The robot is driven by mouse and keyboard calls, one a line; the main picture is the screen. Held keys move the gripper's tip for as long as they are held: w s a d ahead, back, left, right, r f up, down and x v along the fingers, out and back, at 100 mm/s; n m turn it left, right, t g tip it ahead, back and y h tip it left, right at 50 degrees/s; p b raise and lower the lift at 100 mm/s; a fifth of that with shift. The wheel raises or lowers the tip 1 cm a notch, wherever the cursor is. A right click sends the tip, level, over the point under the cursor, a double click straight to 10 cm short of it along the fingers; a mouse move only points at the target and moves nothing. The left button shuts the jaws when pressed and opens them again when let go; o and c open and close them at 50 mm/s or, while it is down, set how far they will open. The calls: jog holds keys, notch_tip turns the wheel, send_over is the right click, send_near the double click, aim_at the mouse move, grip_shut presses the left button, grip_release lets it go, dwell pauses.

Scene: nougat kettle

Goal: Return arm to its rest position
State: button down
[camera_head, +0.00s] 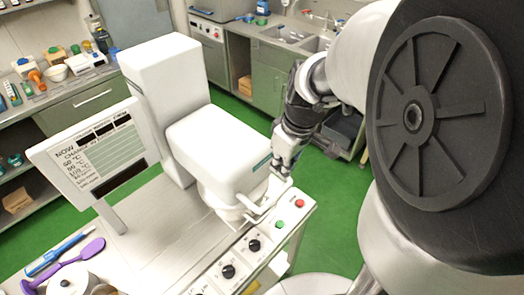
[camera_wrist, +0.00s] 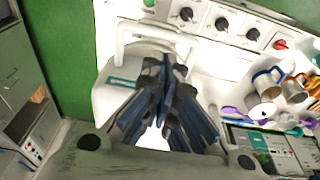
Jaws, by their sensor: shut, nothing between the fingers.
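My gripper (camera_head: 283,167) hangs at the end of my arm, which comes in from the right in the head view. In the wrist view my gripper (camera_wrist: 165,66) has its fingers closed together, with nothing between them. Below and beside it is the white kettle machine (camera_head: 205,145), with a handle (camera_head: 250,205) at its front. The handle (camera_wrist: 150,38) lies just beyond the fingertips in the wrist view; I cannot tell whether they touch it.
The control panel (camera_head: 240,262) has black knobs and green and red buttons. A display (camera_head: 90,155) stands at left. A purple spoon (camera_head: 75,258) and metal cans (camera_wrist: 262,86) lie near the machine. Green floor (camera_head: 335,190) is open between machine and cabinets (camera_head: 272,75).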

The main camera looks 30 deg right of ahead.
jog(key=s+a+f+m+t+b, duration=0.1)
jog(key=s+a+f+m+b, duration=0.1)
jog(key=s+a+b, duration=0.3)
jog(key=s+a+f+m+t+b, duration=0.1)
jog(key=s+a+f+m+b, duration=0.1)
jog(key=s+a+f+b, duration=0.2)
jog(key=s+a+b, duration=0.2)
jog(key=s+b, duration=0.2)
jog(key=b, duration=0.1)
jog(key=shift+f+t+h, duration=0.3)
jog(key=shift+f+h, duration=0.05)
jog(key=shift+h, duration=0.05)
jog(key=shift+a, duration=0.15)
dwell(0.6)
